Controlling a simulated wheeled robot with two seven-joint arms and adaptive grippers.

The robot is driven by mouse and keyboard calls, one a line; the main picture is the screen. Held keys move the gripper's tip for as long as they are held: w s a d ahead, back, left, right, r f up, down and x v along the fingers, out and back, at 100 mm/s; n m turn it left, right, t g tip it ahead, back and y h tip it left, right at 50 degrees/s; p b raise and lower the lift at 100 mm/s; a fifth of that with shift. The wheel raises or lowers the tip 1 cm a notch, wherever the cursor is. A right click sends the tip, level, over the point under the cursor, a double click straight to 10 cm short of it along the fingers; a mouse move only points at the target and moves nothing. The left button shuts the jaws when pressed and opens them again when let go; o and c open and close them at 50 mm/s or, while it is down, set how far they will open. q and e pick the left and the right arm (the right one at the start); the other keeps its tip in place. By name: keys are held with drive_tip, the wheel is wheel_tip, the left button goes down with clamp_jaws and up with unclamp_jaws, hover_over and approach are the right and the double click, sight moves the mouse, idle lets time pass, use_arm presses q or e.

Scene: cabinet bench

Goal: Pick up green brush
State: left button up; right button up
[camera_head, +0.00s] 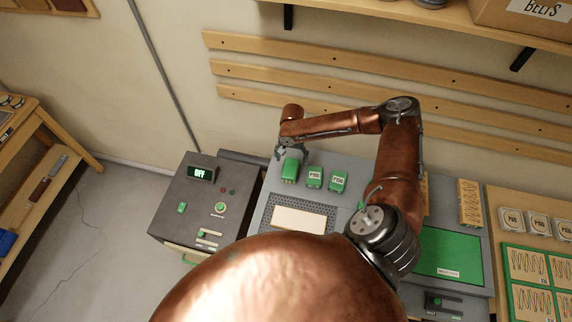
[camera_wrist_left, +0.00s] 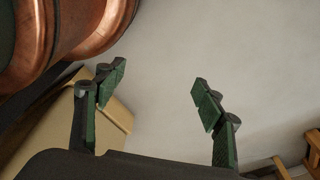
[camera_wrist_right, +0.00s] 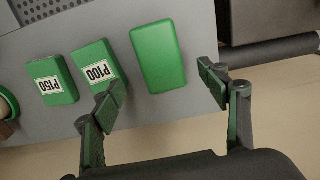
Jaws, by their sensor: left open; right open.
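In the right wrist view the same block (camera_wrist_right: 158,56) lies between and just beyond the open fingertips. My right gripper (camera_head: 281,153) is at its far side in the head view, open and empty (camera_wrist_right: 160,95). I cannot tell whether a finger touches it. My left gripper (camera_wrist_left: 159,88) is open and empty, facing a bare pale surface; it is not visible in the head view.
Two green blocks labelled P100 (camera_wrist_right: 92,66) and P150 (camera_wrist_right: 52,80) stand close beside the plain one. A dark control box (camera_head: 205,200) reading OFF is left of the bench. A green mat (camera_head: 449,254) lies at right. My right arm hides part of the bench.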

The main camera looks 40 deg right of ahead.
sight(290, 168)
drive_tip(key=f, duration=0.1)
drive_tip(key=f+p, duration=0.1)
drive_tip(key=f, duration=0.2)
drive_tip(key=shift+s+a+f, duration=0.1)
drive_tip(key=shift+a+f, duration=0.15)
drive_tip(key=shift+f, duration=0.05)
wheel_tip(290, 168, down, 2)
drive_tip(key=shift+f+p, duration=0.2)
drive_tip(key=shift+p, duration=0.15)
drive_tip(key=shift+f, duration=0.25)
drive_tip(key=c, duration=1)
use_arm(q)
drive_tip(key=shift+s+r, duration=0.4)
drive_tip(key=shift+s, duration=0.4)
drive_tip(key=shift+s+r, duration=0.4)
drive_tip(key=shift+s, duration=0.35)
use_arm(e)
drive_tip(key=c, duration=0.4)
